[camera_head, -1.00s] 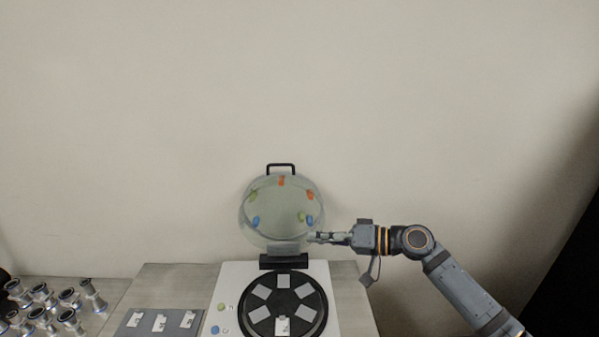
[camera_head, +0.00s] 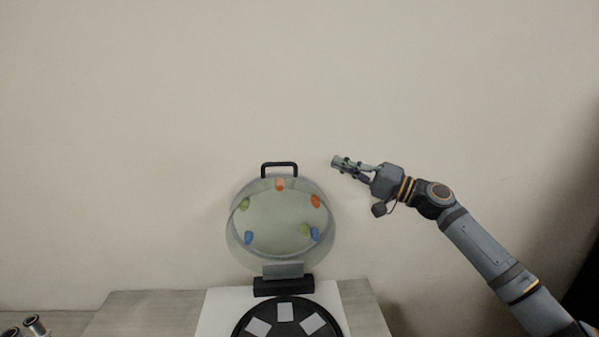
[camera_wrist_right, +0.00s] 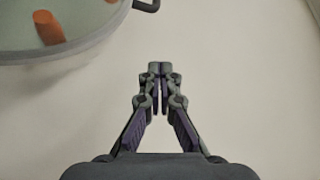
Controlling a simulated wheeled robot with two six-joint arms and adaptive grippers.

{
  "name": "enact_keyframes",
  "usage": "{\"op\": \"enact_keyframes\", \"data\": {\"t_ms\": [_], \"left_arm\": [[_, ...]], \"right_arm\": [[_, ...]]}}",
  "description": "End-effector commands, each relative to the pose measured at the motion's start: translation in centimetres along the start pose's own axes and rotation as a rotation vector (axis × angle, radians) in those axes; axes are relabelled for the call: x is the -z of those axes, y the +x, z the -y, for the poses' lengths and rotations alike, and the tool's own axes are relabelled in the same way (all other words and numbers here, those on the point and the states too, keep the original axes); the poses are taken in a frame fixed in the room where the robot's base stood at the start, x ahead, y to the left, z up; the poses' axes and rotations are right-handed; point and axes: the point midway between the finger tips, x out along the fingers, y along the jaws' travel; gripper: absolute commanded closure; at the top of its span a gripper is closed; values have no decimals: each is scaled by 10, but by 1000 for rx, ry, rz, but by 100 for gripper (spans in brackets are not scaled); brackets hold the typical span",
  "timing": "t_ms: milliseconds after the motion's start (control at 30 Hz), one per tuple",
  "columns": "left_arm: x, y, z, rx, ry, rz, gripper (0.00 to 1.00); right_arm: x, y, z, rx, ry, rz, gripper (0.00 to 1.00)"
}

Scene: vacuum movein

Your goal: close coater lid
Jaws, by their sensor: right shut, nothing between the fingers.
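The coater lid (camera_head: 275,220) stands open and upright on its hinge block (camera_head: 284,286) in the head view. It is a round, see-through dome with several coloured knobs around it and a black handle (camera_head: 279,165) on top. Part of the lid (camera_wrist_right: 65,22) and its handle (camera_wrist_right: 147,5) show at the upper left of the right wrist view. My right gripper (camera_head: 338,162) is shut and empty, to the right of the handle at about its height and apart from the lid. In the right wrist view its fingertips (camera_wrist_right: 160,68) meet.
The coater's white base (camera_head: 213,318) and black round plate (camera_head: 258,310) with pale square pieces lie below the lid on a grey table (camera_head: 130,312). A plain wall is behind, with free room above and right.

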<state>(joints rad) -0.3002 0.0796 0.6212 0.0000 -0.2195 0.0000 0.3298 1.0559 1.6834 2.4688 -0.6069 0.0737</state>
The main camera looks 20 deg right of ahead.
Motion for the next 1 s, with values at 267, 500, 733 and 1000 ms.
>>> {"op": "enact_keyframes", "data": {"t_ms": [267, 500, 733, 1000], "left_arm": [[-6, -6, 1, 0, 0, 12, 60], [4, -43, 4, 0, 0, 1, 60], [9, -77, 7, 1, 0, -2, 60], [12, -99, 9, 1, 0, -3, 60]], "right_arm": [[1, 5, 1, 4, 0, -2, 100], [2, 41, 8, 9, 4, -2, 100], [2, 90, 7, 6, 6, -1, 100], [-28, 90, 0, -4, 0, 1, 100]]}}
